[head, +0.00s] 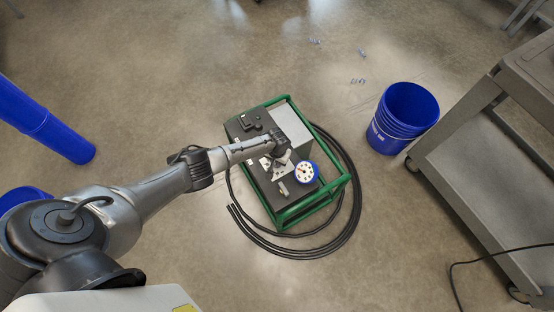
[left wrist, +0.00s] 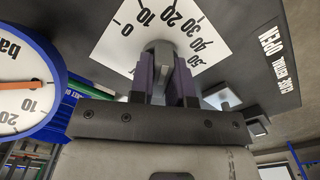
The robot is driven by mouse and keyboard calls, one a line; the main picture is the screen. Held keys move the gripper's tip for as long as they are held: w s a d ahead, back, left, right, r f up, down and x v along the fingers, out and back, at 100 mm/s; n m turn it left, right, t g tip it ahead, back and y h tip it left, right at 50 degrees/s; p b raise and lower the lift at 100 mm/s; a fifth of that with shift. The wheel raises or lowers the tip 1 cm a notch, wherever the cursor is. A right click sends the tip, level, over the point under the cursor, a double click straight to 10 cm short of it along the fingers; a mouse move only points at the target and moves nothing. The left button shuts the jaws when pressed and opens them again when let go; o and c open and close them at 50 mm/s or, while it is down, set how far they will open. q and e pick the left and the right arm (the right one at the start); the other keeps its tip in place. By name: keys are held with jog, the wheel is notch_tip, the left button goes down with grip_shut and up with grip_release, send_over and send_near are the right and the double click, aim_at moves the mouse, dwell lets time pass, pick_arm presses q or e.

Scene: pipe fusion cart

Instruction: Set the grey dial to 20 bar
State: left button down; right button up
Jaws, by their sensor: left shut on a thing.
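The grey dial (left wrist: 160,46) is in the left wrist view, in front of a white scale plate (left wrist: 118,42) numbered from 0 to 50. My left gripper (left wrist: 163,76) is shut on the dial, with its fingers on either side of it. The fingers hide much of the dial, and I cannot tell which number it points to. A round gauge (left wrist: 22,103) marked "bar", with a blue rim and orange needle, is at the left. In the head view my left gripper (head: 281,158) is at the cart's panel beside the white gauge (head: 306,172). My right gripper is not in view.
The green-framed cart (head: 335,188) stands on the floor with black hose (head: 350,225) coiled around it. A blue bucket (head: 404,117) and a grey shelf trolley (head: 470,160) are to the right.

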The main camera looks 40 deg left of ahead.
pick_arm(q)
jog(key=shift+m, duration=0.3)
jog(key=c, duration=1.1)
grip_release()
jog(key=shift+r, duration=0.1)
notch_tip(320, 180, up, 14)
jog(key=p, duration=0.8)
jog(key=shift+f, duration=0.2)
